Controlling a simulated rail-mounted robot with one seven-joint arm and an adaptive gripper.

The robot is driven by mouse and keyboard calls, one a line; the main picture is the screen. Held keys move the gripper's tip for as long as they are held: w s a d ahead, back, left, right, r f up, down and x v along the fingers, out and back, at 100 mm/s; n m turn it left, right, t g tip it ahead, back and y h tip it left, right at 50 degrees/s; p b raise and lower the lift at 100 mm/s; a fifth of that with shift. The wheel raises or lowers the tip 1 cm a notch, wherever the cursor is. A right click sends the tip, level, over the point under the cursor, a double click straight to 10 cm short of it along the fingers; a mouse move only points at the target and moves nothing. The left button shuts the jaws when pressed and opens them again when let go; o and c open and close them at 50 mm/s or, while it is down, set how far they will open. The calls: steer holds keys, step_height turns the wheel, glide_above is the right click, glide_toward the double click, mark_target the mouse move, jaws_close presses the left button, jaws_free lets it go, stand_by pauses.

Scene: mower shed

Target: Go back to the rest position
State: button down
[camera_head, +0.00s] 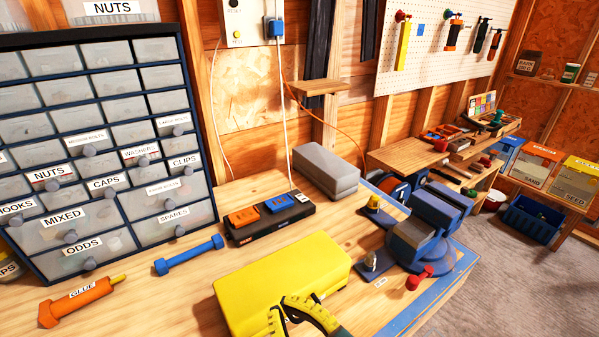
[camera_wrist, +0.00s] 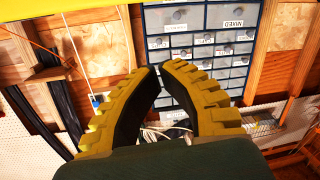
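My gripper (camera_head: 281,304) is at the bottom of the head view, in front of the yellow box (camera_head: 285,275) on the workbench. Its two yellow-and-black fingers also show in the wrist view (camera_wrist: 159,68). Their tips come almost together, with only a thin gap, and nothing is between them. I cannot tell from the head view whether the gripper touches the yellow box. A yellow surface (camera_wrist: 50,9) crosses the top left of the wrist view.
The workbench (camera_head: 180,300) bears an orange glue tool (camera_head: 80,300), a blue bar (camera_head: 188,255), a black charger (camera_head: 270,222), a grey box (camera_head: 325,170) and a blue vise (camera_head: 420,240). A drawer cabinet (camera_head: 95,150) stands left. Floor (camera_head: 500,270) is open at right.

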step_height(320, 180, up, 12)
steer(key=m+t+h, duration=0.3)
steer(key=t+h, duration=0.1)
steer(key=t, duration=0.1)
steer(key=s+d+r+m+t+h, duration=0.4)
steer(key=s+d+r+m+h, duration=0.1)
steer(key=d+r+m+h, duration=0.3)
step_height(320, 180, up, 20)
steer(key=p, duration=2.2)
steer(key=shift+w+d+r, duration=0.25)
steer(key=shift+w, duration=0.1)
